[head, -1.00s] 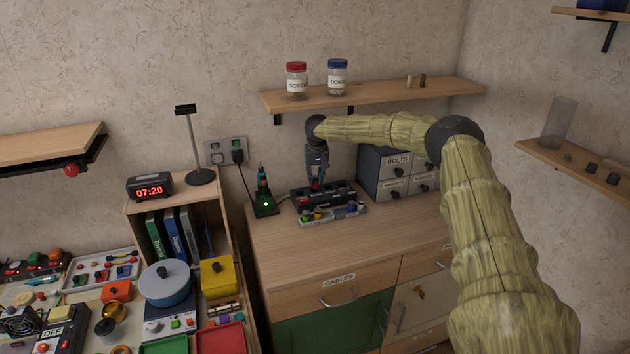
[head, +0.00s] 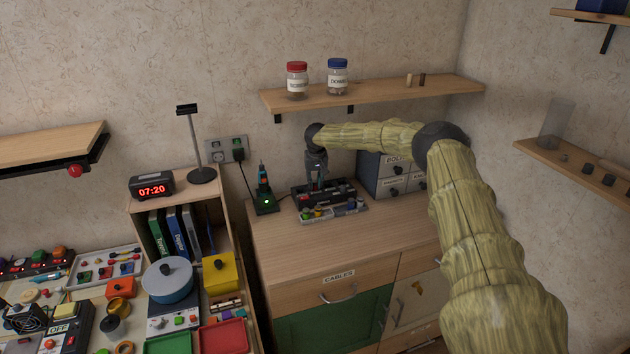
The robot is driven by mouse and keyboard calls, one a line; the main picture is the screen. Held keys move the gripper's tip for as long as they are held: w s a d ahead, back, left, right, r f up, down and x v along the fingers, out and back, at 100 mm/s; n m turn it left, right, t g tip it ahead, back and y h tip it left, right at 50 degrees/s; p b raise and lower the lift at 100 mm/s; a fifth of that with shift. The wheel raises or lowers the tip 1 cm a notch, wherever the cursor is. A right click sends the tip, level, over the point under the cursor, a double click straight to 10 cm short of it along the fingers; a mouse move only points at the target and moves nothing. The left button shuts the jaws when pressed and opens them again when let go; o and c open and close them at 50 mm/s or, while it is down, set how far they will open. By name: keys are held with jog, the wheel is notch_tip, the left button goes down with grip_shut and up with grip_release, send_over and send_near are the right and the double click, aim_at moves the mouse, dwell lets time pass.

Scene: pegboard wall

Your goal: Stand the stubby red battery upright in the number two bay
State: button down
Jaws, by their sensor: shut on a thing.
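My gripper (head: 317,183) points down over the left part of the black bay block (head: 345,190) on the cabinet top. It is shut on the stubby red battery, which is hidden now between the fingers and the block. The fingertips are at the level of the block's top. The bay numbers are too small to read, so I cannot tell which bay the battery is at or whether it touches the floor of one. A grey tray (head: 345,215) with several small coloured batteries lies in front of the block.
A green-lit charger stand (head: 264,203) with a teal tool is just left of the block. A grey drawer cabinet (head: 370,178) stands close behind on the right. A wall shelf (head: 375,95) with jars hangs above my forearm. The front cabinet top (head: 320,245) is clear.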

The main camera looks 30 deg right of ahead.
aim_at(315, 181)
jog(key=c, duration=1.3)
grip_release()
jog(key=shift+f, duration=0.2)
jog(key=shift+o, duration=0.2)
jog(key=shift+r, duration=0.15)
jog(key=shift+r+p, duration=0.25)
jog(key=shift+p, duration=0.1)
jog(key=shift+r+b, duration=0.2)
jog(key=shift+b, duration=0.2)
jog(key=shift+b+v, duration=0.4)
jog(key=shift+v, duration=0.8)
jog(key=s+a+b, duration=0.1)
jog(key=s, duration=0.2)
jog(key=s+a+b, duration=0.1)
jog(key=s+a, duration=0.1)
jog(key=s, duration=0.2)
jog(key=s+a+b, duration=0.2)
jog(key=s, duration=0.2)
jog(key=shift+a, duration=0.1)
